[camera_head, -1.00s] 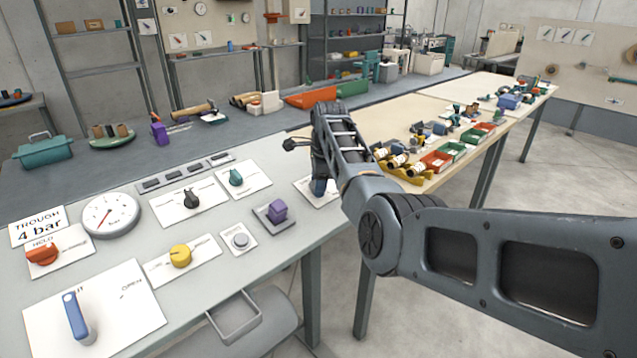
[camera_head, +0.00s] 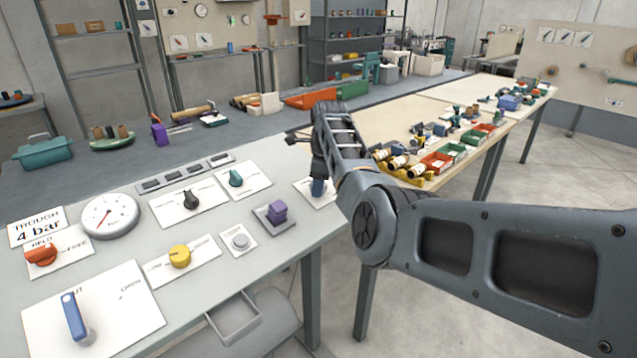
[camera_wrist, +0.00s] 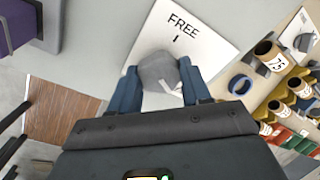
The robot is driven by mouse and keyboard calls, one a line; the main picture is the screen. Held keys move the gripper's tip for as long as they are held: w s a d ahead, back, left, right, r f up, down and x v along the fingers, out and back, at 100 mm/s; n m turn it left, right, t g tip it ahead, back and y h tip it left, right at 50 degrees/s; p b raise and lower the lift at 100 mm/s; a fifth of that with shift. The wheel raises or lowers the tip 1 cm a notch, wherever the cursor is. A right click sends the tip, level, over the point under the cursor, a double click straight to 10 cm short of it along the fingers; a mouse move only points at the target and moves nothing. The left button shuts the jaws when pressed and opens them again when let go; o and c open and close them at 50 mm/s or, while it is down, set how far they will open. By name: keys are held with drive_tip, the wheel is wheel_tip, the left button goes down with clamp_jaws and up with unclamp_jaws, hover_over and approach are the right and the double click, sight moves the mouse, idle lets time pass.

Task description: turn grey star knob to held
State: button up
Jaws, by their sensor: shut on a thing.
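The grey star knob (camera_wrist: 158,72) sits on a white plate (camera_wrist: 208,40) marked FREE in the wrist view. My gripper (camera_wrist: 160,88) has its two blue fingers on either side of the knob and is shut on it. In the head view my gripper (camera_head: 318,187) points down at the white plate (camera_head: 327,197) near the right end of the grey bench, and my arm hides the knob there. A HELD mark for this knob does not show in the wrist view.
A purple block (camera_head: 277,210) on a grey base stands left of my gripper, with a round button (camera_head: 240,242) beside it. A teal knob (camera_head: 236,178) and a black knob (camera_head: 191,199) are farther left. Yellow bins (camera_head: 403,177) with rolls stand on the wooden table at right.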

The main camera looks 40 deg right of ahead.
drive_tip(key=o, duration=1.1)
drive_tip(key=shift+c, duration=0.2)
drive_tip(key=shift+r, duration=0.1)
drive_tip(key=v, duration=0.7)
drive_tip(key=shift+s+r+b, duration=0.15)
drive_tip(key=shift+r+b, duration=0.1)
drive_tip(key=shift+b, duration=0.2)
